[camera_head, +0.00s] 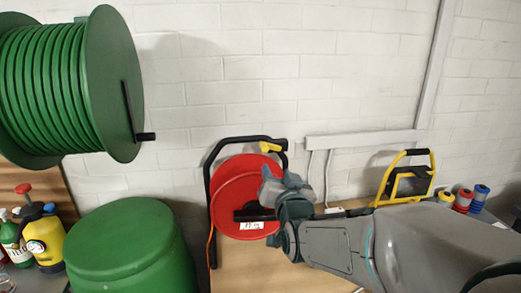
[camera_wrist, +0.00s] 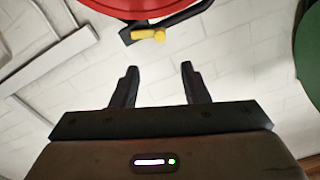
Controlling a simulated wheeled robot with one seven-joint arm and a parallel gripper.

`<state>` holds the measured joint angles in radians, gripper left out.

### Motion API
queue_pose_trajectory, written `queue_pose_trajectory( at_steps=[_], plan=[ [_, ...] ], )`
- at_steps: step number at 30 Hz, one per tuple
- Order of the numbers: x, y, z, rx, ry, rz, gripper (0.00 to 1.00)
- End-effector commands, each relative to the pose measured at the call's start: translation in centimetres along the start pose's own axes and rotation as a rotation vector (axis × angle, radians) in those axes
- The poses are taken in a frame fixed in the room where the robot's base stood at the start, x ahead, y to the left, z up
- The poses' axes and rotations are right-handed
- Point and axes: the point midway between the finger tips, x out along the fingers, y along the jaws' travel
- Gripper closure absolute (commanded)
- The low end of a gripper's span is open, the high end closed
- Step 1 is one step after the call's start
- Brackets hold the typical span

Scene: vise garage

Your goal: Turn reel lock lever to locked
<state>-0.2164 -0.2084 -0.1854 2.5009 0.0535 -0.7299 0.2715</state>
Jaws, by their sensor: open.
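The red cable reel (camera_head: 232,190) stands in a black frame on the bench against the wall. A yellow lock lever (camera_head: 269,147) sits at the frame's upper right corner. In the wrist view the lever (camera_wrist: 148,35) lies beyond my fingertips, near the top, beside the red reel rim (camera_wrist: 130,8). My gripper (camera_wrist: 160,70) is open, with its two dark fingers apart and nothing between them. In the head view my arm and wrist cover the reel's right side, and my fingers are hard to make out there.
A large green hose reel (camera_head: 110,85) hangs on the wall at left, above a green barrel (camera_head: 130,245). A yellow work light (camera_head: 408,180) and several coloured spools (camera_head: 463,200) stand at right. Wall conduit (camera_head: 365,138) runs behind my arm.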

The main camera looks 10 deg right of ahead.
Motion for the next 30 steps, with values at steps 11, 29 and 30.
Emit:
queue_pose_trajectory(
  at_steps=[11,29,30],
  plan=[
    [4.6,-0.1,0.0,-0.001,-0.004,0.001,0.59],
    [12.4,-0.1,0.0,-0.002,-0.004,0.001,0.59],
    [12.7,-0.1,0.0,-0.002,-0.003,0.000,0.59]
  ],
)
